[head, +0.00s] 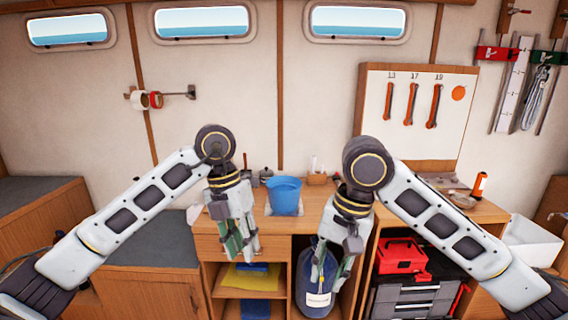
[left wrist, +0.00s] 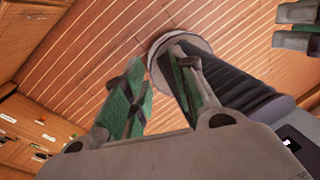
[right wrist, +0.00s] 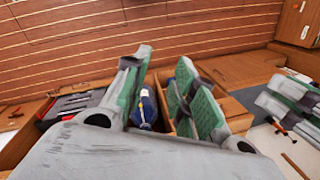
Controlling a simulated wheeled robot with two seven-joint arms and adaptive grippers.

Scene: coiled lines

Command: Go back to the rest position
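My left gripper (head: 243,248) hangs fingers-down in front of the workbench (head: 312,216), left of the blue bucket. In the left wrist view its green-padded fingers (left wrist: 160,85) stand apart with only floor and parts of my own body behind them. My right gripper (head: 332,268) hangs lower, in front of the blue cylinder (head: 305,280). In the right wrist view its fingers (right wrist: 160,90) are apart, and the cylinder (right wrist: 147,110) shows beyond the gap. Both grippers are empty. The two arms bend inward from the sides of the head view and do not touch each other.
The blue bucket (head: 284,195) stands on the bench top. A red toolbox (head: 400,256) sits on grey drawers (head: 412,298) at the right. A white bin (head: 532,241) is at the far right. A yellow cloth (head: 250,277) lies on the left shelf. A wrench board (head: 415,115) hangs behind.

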